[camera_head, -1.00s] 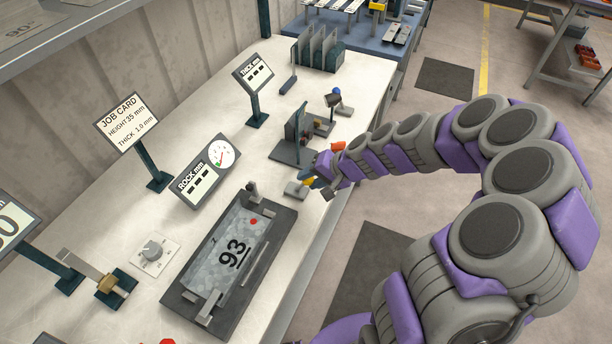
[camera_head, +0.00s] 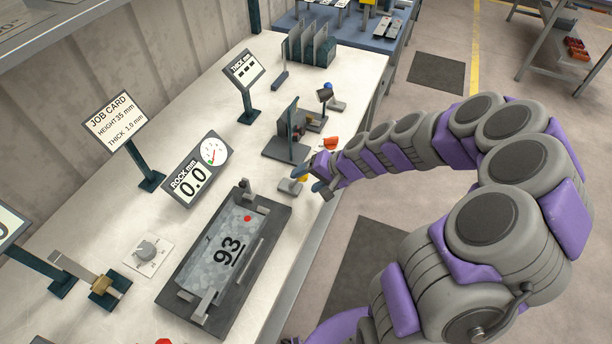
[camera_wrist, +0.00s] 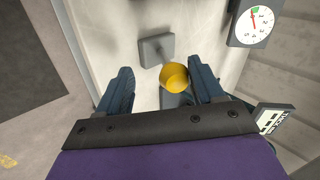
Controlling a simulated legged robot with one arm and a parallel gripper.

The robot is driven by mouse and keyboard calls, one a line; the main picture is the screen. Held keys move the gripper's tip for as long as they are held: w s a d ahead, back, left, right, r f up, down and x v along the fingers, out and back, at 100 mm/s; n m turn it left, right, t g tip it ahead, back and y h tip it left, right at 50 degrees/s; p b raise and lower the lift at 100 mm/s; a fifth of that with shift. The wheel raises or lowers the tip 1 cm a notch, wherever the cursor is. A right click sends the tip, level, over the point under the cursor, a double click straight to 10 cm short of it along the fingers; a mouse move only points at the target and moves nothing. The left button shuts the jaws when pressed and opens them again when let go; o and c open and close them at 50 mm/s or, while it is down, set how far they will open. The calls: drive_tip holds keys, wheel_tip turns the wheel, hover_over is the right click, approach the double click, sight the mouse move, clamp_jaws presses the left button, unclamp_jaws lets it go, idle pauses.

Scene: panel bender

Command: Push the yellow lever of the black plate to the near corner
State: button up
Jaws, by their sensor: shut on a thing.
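My gripper (camera_head: 316,179) is low over the near edge of the bench, its blue-grey fingers around a yellow knob (camera_head: 303,179). The wrist view shows the round yellow knob (camera_wrist: 174,76) between the fingers, closer to the right one. A grey block (camera_wrist: 157,48) lies just ahead of the knob, and it also shows in the head view (camera_head: 290,186). A dark flat plate (camera_head: 286,150) with an upright piece lies just behind the gripper. How the yellow knob joins any plate is hidden by my fingers.
A dark tray (camera_head: 181,303) holding a grey sheet marked 93 lies in front. A ROCK mm gauge (camera_head: 196,172) reads 0.0. An orange-red piece (camera_head: 330,142) is just beyond the gripper. Signs on posts stand along the back. The floor lies past the bench's right edge.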

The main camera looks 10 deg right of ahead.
drive_tip(key=shift+w+d+r, duration=0.15)
drive_tip(key=shift+d, duration=0.05)
drive_tip(key=shift+a, duration=0.1)
drive_tip(key=shift+a+r, duration=0.1)
drive_tip(key=shift+a, duration=0.1)
drive_tip(key=shift+r, duration=0.1)
drive_tip(key=shift+d+r, duration=0.2)
drive_tip(key=shift+d, duration=0.05)
drive_tip(key=p+v, duration=0.3)
drive_tip(key=v, duration=1.3)
drive_tip(key=shift+s+d, duration=0.2)
drive_tip(key=shift+s, duration=0.15)
